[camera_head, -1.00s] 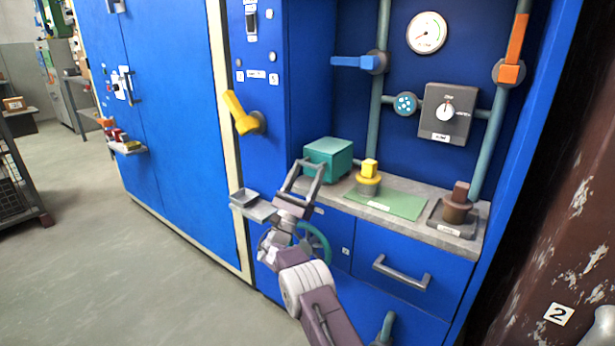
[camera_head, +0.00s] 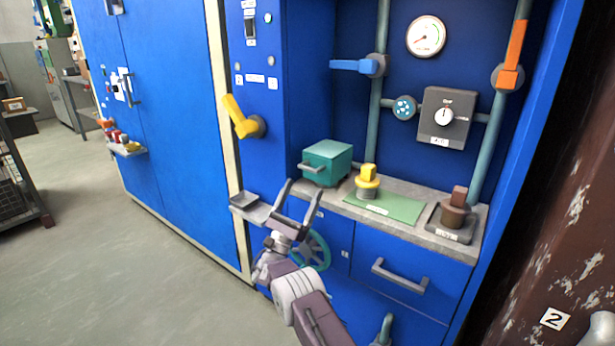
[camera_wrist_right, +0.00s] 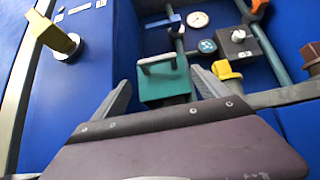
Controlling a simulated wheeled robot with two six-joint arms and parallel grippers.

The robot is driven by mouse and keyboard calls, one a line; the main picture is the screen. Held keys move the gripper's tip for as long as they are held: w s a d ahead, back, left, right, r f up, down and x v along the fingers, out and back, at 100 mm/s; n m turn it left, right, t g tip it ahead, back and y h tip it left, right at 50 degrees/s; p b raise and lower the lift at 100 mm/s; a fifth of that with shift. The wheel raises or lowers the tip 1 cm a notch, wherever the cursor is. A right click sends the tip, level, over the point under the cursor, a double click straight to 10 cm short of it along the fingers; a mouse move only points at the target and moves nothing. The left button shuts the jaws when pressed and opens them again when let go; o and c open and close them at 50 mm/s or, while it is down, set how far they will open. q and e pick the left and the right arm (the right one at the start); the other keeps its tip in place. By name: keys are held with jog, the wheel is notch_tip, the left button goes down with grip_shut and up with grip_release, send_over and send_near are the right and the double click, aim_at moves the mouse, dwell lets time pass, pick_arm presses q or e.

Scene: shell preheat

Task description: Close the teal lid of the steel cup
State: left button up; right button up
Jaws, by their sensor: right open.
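A teal box-shaped lid (camera_head: 328,160) sits at the left end of the grey counter, with a grey bar handle (camera_head: 313,168) on its front. The lid looks lowered, and I see no steel cup; any cup under it is hidden. My right gripper (camera_head: 308,187) is open and empty in front of and below the teal lid, apart from its handle. In the right wrist view the teal lid (camera_wrist_right: 165,85) shows between and beyond the open fingers. My left gripper is not in view.
A yellow-topped knob (camera_head: 367,181) and a brown knob (camera_head: 456,208) stand on the counter (camera_head: 405,228) to the right. A grey tray (camera_head: 250,208) juts out left of my gripper, and a teal wheel (camera_head: 314,250) is below.

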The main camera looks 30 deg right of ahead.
jog(key=v, duration=0.4)
jog(key=shift+p, duration=0.35)
